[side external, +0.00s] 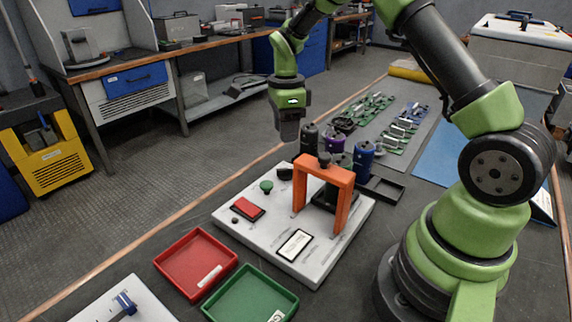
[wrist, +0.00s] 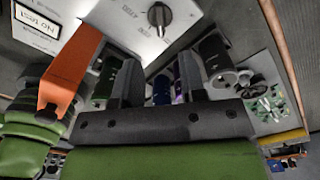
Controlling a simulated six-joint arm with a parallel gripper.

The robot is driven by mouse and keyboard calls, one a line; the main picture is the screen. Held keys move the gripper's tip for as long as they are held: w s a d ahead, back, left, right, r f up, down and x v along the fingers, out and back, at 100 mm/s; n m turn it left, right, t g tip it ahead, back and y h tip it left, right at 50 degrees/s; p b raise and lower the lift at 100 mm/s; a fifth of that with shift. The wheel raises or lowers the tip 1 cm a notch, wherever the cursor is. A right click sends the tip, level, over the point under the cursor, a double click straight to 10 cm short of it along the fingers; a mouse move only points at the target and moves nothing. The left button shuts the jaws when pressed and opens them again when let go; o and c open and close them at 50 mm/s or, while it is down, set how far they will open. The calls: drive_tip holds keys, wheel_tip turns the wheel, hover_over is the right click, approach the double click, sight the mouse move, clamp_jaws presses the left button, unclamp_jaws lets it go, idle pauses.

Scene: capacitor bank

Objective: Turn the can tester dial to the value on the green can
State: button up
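The white tester panel (side external: 255,232) lies on the bench, with an orange bracket (side external: 340,175) standing on it. The black dial (wrist: 159,15) shows in the wrist view at the top middle, with printed numbers beside it; they are too blurred to read surely. A dark green can (side external: 344,160) stands partly hidden behind the bracket; no value on it is readable. My gripper (side external: 289,128) hangs above the panel's far left side, apart from the dial. In the wrist view its two fingers (wrist: 160,75) are apart with nothing held.
A black can (side external: 310,138), a purple can (side external: 333,143) and a blue can (side external: 363,158) stand behind the panel. A red tray (side external: 165,262) and a green tray (side external: 225,307) lie in front. Circuit boards (side external: 405,130) lie farther back. A display (wrist: 38,29) reads "No test".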

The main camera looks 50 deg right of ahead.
sight(286, 168)
drive_tip(key=shift+m, duration=0.6)
wheel_tip(286, 168, down, 10)
